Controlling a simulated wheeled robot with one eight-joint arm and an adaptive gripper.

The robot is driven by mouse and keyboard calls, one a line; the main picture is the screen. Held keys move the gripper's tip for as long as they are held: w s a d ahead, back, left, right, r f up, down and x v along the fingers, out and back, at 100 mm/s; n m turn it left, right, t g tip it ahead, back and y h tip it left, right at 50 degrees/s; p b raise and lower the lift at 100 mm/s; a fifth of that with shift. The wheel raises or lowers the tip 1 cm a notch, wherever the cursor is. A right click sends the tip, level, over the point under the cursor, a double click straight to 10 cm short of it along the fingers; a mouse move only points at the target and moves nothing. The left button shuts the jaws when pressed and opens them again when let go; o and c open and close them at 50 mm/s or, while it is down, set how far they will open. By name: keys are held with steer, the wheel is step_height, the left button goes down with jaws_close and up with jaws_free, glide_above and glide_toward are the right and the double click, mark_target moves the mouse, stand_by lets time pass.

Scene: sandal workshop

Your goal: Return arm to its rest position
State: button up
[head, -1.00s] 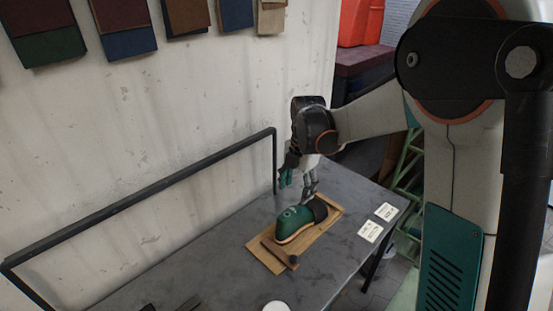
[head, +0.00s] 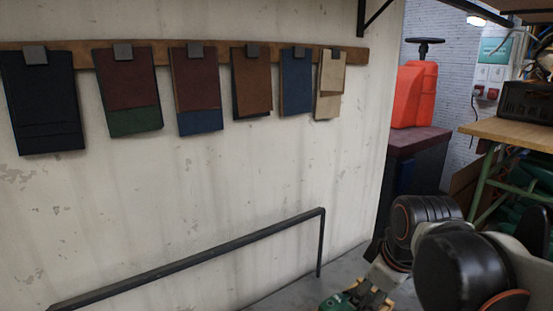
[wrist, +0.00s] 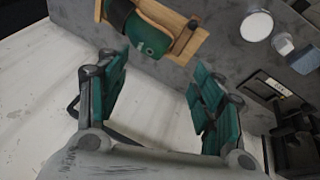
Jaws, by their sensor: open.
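My gripper (wrist: 159,70) is open in the wrist view, its two teal-padded fingers spread wide with nothing between them. Beyond the fingertips, at the top of that view, a green shoe-shaped piece (wrist: 152,37) lies on a wooden board (wrist: 190,42). The fingers look apart from both. In the head view my gripper (head: 368,294) is at the bottom edge, right of centre, and partly cut off. A teal patch beside it is too cropped to identify surely. My wrist and arm fill the lower right.
A grey table (wrist: 225,45) carries small round dishes (wrist: 257,25) and a dark tray (wrist: 268,88) with a card. A black rail (head: 200,258) runs before the pale wall. Leather samples (head: 195,85) hang above. A red container (head: 413,95) and wooden bench (head: 515,133) stand right.

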steer(key=s+m+t, duration=0.2)
steer(key=s+m, duration=0.7)
steer(key=shift+d+f+t, duration=0.3)
steer(key=shift+f, duration=0.15)
stand_by(1.0)
